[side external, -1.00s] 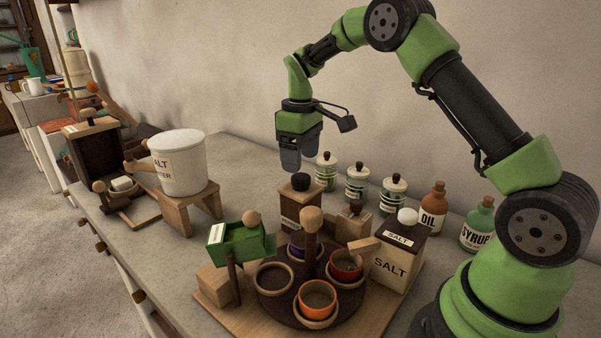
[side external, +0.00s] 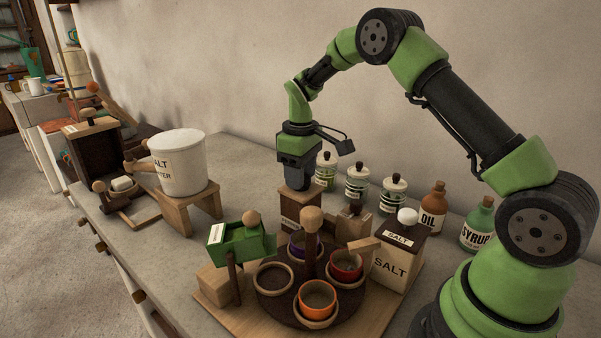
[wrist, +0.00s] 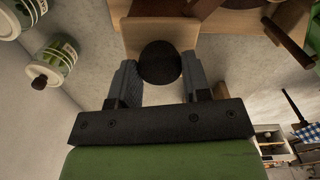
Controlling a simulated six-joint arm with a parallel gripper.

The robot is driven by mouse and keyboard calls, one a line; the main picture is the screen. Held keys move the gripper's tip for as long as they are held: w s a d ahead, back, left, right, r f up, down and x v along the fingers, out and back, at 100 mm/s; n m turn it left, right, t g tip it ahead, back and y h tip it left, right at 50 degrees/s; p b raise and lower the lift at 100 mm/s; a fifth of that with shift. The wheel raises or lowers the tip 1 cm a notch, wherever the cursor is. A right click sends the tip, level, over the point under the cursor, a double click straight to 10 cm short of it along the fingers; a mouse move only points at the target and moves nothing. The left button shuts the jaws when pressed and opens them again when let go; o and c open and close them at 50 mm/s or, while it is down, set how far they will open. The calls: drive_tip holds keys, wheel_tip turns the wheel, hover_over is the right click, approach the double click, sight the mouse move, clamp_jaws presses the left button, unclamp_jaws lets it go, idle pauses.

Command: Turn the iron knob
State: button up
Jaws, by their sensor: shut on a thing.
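The iron knob (wrist: 160,63) is a round black knob on top of a wooden box (side external: 300,211) with a small label on its front. My gripper (side external: 297,183) points straight down over this box in the side view. In the wrist view my gripper (wrist: 160,78) has one finger on each side of the knob and is shut on it. In the side view the fingers hide the knob.
A round carousel with cups (side external: 317,298) and a central wooden post (side external: 312,222) stands in front. A green box (side external: 240,240) is at its left and a salt box (side external: 397,260) at its right. Several jars (side external: 358,184) stand behind. A white salt crock (side external: 178,162) is farther left.

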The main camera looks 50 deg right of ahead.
drive_tip(key=m, duration=0.4)
drive_tip(key=shift+m, duration=0.3)
drive_tip(key=m, duration=0.4)
drive_tip(key=shift+m, duration=0.3)
drive_tip(key=m, duration=0.4)
drive_tip(key=shift+m, duration=2.2)
drive_tip(key=shift+r, duration=0.1)
drive_tip(key=o, duration=0.9)
